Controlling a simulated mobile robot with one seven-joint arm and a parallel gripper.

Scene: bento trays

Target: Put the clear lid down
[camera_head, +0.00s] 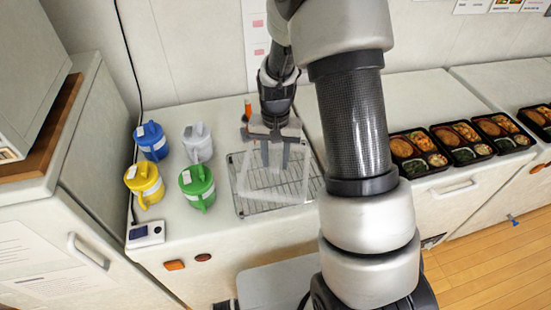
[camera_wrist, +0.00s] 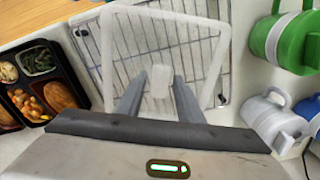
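The clear lid (camera_wrist: 116,65) is a see-through, roughly square sheet with a pale knob (camera_wrist: 161,82) in its middle. My gripper (camera_wrist: 160,84) has its two fingers on either side of the knob, shut on it. In the head view the lid (camera_head: 250,190) hangs under my gripper (camera_head: 275,163), over the wire rack (camera_head: 240,213). The rack also shows through the lid in the wrist view (camera_wrist: 86,48). The exact gap between lid and rack cannot be told.
Blue (camera_head: 152,141), white (camera_head: 198,143), yellow (camera_head: 145,184) and green (camera_head: 197,187) jugs stand left of the rack. A small device (camera_head: 146,234) sits near the counter's front left. Several filled bento trays (camera_head: 418,153) line the right counter. An orange-topped item (camera_head: 248,108) stands behind the rack.

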